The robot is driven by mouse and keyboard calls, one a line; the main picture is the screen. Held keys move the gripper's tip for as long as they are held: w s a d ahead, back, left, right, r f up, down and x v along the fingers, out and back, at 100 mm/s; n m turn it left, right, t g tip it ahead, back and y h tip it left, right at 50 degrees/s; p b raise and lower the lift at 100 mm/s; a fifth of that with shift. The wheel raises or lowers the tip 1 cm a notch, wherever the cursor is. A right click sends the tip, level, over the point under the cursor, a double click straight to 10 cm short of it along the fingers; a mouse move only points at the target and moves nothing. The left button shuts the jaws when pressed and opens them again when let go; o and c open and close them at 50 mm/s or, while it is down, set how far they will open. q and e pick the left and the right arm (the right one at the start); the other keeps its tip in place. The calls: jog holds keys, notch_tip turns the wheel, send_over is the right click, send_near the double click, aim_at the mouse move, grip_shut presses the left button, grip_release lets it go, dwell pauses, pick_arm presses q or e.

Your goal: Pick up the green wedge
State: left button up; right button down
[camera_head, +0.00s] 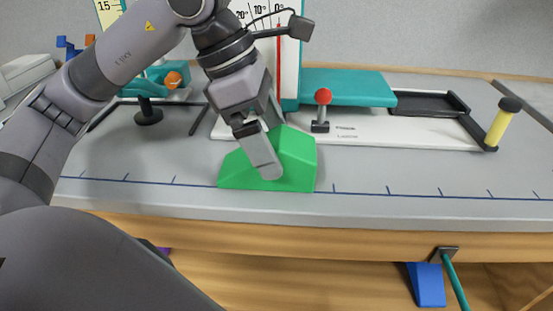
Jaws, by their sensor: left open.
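The green wedge (299,161) sits on the grey bench top near its front edge, over the blue marked line. My left gripper (268,160) comes down from the upper left and is right at the wedge, with one finger in front of its face. That finger hides part of the wedge. The other finger is mostly hidden, so I cannot tell whether the jaws are touching the wedge. My left gripper is open. My right gripper is not in view.
Behind the wedge stands a white apparatus with a teal block (347,88), a red-knobbed lever (322,97) and a yellow handle (497,128). A blue wedge (427,285) is below the bench top. The bench top (420,176) right of the green wedge is clear.

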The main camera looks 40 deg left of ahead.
aim_at(272, 140)
pick_arm(q)
jog(key=x, duration=0.3)
jog(key=shift+f, duration=0.2)
jog(key=shift+c, duration=0.3)
jog(key=c, duration=1)
jog(key=shift+c, duration=0.2)
jog(key=shift+r, duration=0.2)
